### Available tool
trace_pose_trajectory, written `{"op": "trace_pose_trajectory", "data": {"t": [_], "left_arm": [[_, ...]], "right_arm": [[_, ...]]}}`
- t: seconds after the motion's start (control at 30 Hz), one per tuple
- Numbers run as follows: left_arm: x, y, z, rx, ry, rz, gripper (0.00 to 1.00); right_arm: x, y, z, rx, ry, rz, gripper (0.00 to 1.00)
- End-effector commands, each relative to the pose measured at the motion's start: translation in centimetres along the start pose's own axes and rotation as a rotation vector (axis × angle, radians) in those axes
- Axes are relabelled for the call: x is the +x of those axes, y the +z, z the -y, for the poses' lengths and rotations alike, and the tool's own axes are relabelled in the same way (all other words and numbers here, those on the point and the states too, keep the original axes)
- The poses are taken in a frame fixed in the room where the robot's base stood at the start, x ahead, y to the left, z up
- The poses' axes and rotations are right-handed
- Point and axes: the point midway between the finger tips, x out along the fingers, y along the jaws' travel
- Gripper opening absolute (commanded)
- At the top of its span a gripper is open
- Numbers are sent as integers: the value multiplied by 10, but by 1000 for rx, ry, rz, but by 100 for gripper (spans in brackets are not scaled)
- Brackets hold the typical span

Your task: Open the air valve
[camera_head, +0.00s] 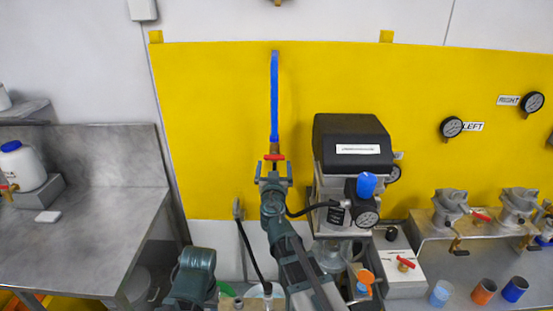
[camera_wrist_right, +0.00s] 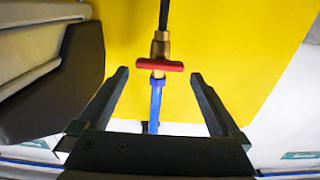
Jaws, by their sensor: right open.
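The air valve has a red handle (camera_head: 274,157) on a brass fitting at the lower end of a blue pipe (camera_head: 274,95) on the yellow panel. The handle lies crosswise to the pipe. My right gripper (camera_head: 274,166) is open just in front of the valve. In the right wrist view, the red handle (camera_wrist_right: 160,66) sits between the two spread fingertips of the right gripper (camera_wrist_right: 160,74), with a gap on each side. The brass fitting (camera_wrist_right: 160,46) also shows there. My left gripper is not in view.
A black-topped machine (camera_head: 352,140) with a blue knob (camera_head: 367,185) and a gauge stands close right of the gripper. A black hose (camera_head: 250,250) hangs left of my arm. A metal table (camera_head: 95,200) is at left. Bare yellow panel (camera_head: 210,120) lies left of the pipe.

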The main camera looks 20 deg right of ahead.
Motion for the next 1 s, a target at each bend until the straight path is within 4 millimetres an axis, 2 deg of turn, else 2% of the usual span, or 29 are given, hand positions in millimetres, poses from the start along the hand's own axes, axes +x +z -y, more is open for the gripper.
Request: {"op": "trace_pose_trajectory", "data": {"t": [0.03,0.2,0.53,0.57,0.9,1.0], "left_arm": [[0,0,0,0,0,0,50],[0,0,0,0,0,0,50],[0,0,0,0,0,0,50],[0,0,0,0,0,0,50],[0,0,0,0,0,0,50],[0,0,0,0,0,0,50]], "right_arm": [[12,0,2,0,0,0,100],[29,0,4,0,-1,0,100],[32,0,4,0,-2,0,100],[32,0,4,0,-2,0,96],[32,0,4,0,-2,0,35],[32,0,4,-2,-2,0,34]]}}
